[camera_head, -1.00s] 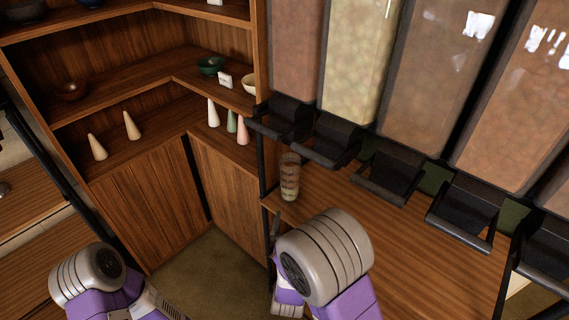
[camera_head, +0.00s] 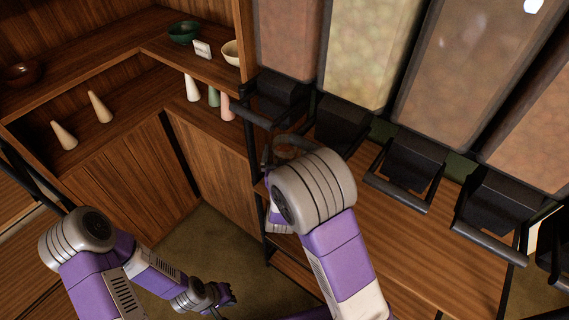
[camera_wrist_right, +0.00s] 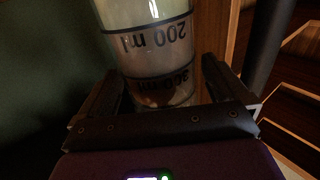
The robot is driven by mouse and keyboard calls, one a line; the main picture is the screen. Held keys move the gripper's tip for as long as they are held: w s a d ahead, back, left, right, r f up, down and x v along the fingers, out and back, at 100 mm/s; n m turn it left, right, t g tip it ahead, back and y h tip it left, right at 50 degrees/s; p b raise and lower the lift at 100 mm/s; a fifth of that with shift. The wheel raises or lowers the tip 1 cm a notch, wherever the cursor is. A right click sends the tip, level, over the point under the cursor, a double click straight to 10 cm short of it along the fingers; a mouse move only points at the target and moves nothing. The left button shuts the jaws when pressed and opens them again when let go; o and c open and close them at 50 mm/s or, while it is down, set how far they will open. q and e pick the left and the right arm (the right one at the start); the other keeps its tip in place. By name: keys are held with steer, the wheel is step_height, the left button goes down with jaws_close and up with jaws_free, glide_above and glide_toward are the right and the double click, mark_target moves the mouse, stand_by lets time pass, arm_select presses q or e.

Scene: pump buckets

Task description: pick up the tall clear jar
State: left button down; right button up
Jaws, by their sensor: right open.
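The tall clear jar (camera_wrist_right: 150,22), with dark measuring rings and upside-down "200 ml" lettering, fills the middle of the right wrist view. My right gripper (camera_wrist_right: 160,78) is open, with one finger on each side of the jar's lower visible part. I cannot tell whether either finger touches it. In the head view only a bit of the jar's top (camera_head: 290,142) shows, and my right arm hides the rest along with most of the right gripper. My left gripper (camera_head: 226,294) hangs low over the floor, and its jaws are too small to read.
Large dispensers (camera_head: 370,50) with dark spouts and bar handles (camera_head: 398,190) hang just above and behind the wooden counter (camera_head: 420,250). A dark post stands close to the jar. Shelves with bowls and cones (camera_head: 100,106) are at left. Open floor lies below them.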

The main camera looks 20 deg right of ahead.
steer(key=shift+w, duration=0.2)
jaws_close()
stand_by(0.5)
